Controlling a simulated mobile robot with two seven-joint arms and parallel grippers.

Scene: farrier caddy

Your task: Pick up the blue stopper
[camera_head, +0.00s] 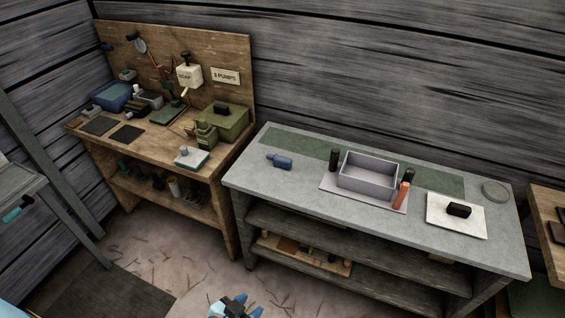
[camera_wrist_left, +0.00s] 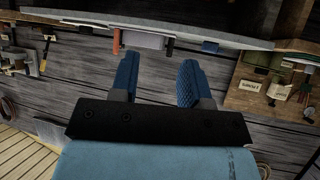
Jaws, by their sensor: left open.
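A small blue object (camera_head: 280,161), which I take for the blue stopper, lies on its side on the left part of the grey bench top (camera_head: 300,190). A blue item, likely the same one, shows at the bench edge in the left wrist view (camera_wrist_left: 209,46). My left gripper (camera_head: 243,302) is at the bottom of the head view, in front of the bench and well apart from the stopper. Its two blue fingers stand apart with nothing between them in the left wrist view (camera_wrist_left: 158,68). My right gripper is not in view.
Right of the stopper, a grey open box (camera_head: 368,184) stands on a tray with dark and orange cylinders beside it. A white board (camera_head: 455,222) holds a black block. A wooden workbench (camera_head: 150,150) with many items stands at left. The bench top around the stopper is clear.

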